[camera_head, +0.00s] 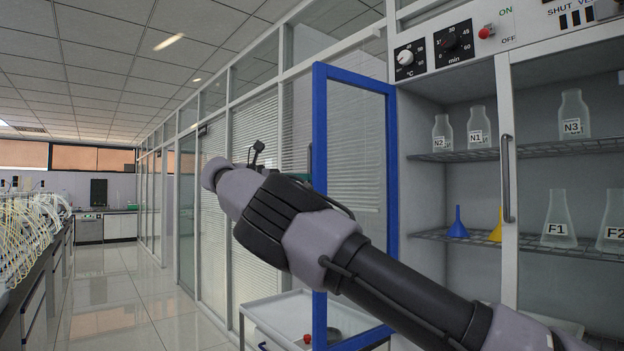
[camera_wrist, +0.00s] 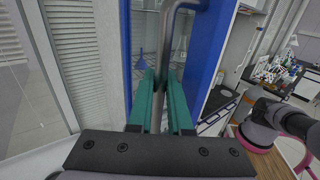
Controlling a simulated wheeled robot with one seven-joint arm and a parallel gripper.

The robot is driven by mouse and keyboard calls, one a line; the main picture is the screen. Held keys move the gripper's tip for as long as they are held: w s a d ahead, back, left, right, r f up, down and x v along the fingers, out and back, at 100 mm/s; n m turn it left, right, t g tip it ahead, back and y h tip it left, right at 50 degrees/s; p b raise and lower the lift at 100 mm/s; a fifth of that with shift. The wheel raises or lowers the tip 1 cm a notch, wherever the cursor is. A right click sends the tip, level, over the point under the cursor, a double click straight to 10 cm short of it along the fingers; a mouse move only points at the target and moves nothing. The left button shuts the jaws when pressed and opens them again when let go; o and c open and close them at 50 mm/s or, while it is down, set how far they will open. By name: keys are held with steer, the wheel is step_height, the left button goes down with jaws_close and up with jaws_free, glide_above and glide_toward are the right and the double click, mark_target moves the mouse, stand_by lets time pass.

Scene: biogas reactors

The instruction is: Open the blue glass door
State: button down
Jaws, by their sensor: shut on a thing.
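The blue glass door (camera_head: 391,160) has a blue frame around a clear pane. In the head view it stands swung out at the left side of the cabinet, and the shelves behind it are exposed. Its blue frame also fills the middle of the wrist view (camera_wrist: 207,55). The grey metal handle (camera_wrist: 170,40) runs between the green fingers of my gripper (camera_wrist: 160,82), which is shut on it. In the head view my arm crosses in front of the door and hides most of the gripper.
The cabinet holds shelves with glass flasks (camera_head: 573,115), a blue funnel (camera_head: 458,222) and a yellow funnel. A second, white-framed door with a handle (camera_head: 507,178) is beside it. A white trolley (camera_head: 285,310) stands below the blue door. The aisle floor (camera_head: 125,300) at left is clear.

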steer(key=c, duration=0.8)
jaws_free()
steer(key=shift+a, duration=0.1)
steer(key=shift+c, duration=0.2)
